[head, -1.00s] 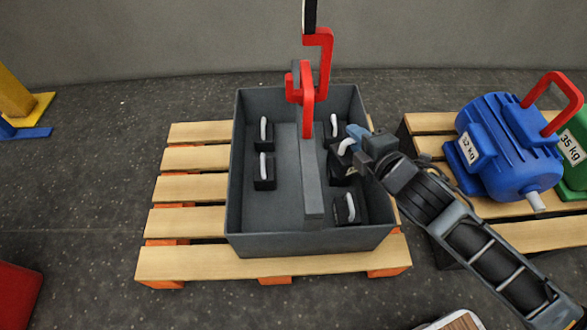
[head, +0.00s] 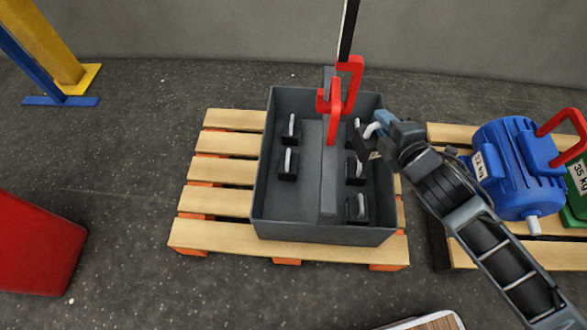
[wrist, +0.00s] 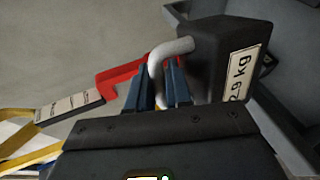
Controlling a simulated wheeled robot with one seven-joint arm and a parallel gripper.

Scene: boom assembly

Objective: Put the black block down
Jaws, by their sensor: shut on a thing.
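My gripper (head: 379,121) is shut on the pale handle of a black block (head: 368,145). In the head view the held block is by the right side of the grey bin (head: 297,225), tilted, and partly covers the blocks behind it. I cannot tell its exact height above the bin. In the wrist view, the blue fingers (wrist: 158,92) are around the handle, and the black block (wrist: 215,55) shows a label ending in "2.9 kg".
The bin sits on a wooden pallet (head: 225,145). Two blocks stand left of its central divider (head: 328,190), several right. A red hook (head: 336,97) rises at the divider's far end. A blue motor (head: 515,165) stands on the right pallet. A red object (head: 38,245) is left.

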